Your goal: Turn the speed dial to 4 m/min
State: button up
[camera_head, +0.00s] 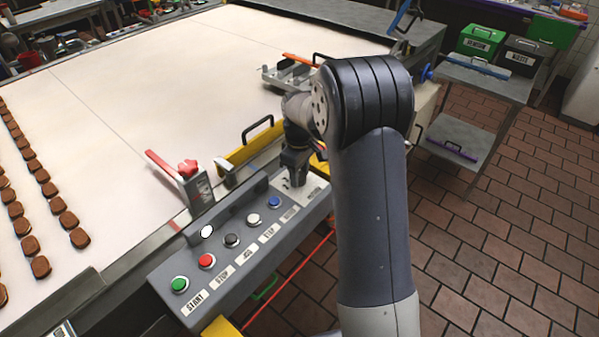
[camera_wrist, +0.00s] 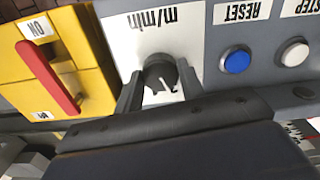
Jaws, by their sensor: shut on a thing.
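The speed dial (camera_wrist: 160,72) is a dark round knob on a white plate marked "m/min", seen upside down in the wrist view. A short white pointer line shows on the knob. My gripper (camera_wrist: 159,84) has one finger on each side of the knob and is shut on it. The scale numbers are hidden or not legible, so I cannot tell the setting. In the head view, my gripper (camera_head: 295,182) reaches down to the far right end of the grey control panel (camera_head: 222,285) and hides the dial.
Beside the dial are a blue RESET button (camera_wrist: 235,60) and a white STEP button (camera_wrist: 294,53). A yellow box with a red lever (camera_wrist: 48,76) is on the other side. Green START (camera_head: 180,284) and red STOP (camera_head: 206,261) buttons are at the panel's near end. A conveyor (camera_head: 120,120) carries biscuits.

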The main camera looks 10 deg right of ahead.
jog(key=shift+m, duration=0.3)
jog(key=m, duration=0.3)
jog(key=shift+m, duration=0.3)
jog(key=shift+m+b, duration=0.4)
jog(key=shift+m, duration=1.3)
jog(key=o, duration=1)
notch_tip(320, 180, up, 11)
jog(key=shift+f+b, duration=0.1)
jog(key=shift+b, duration=0.35)
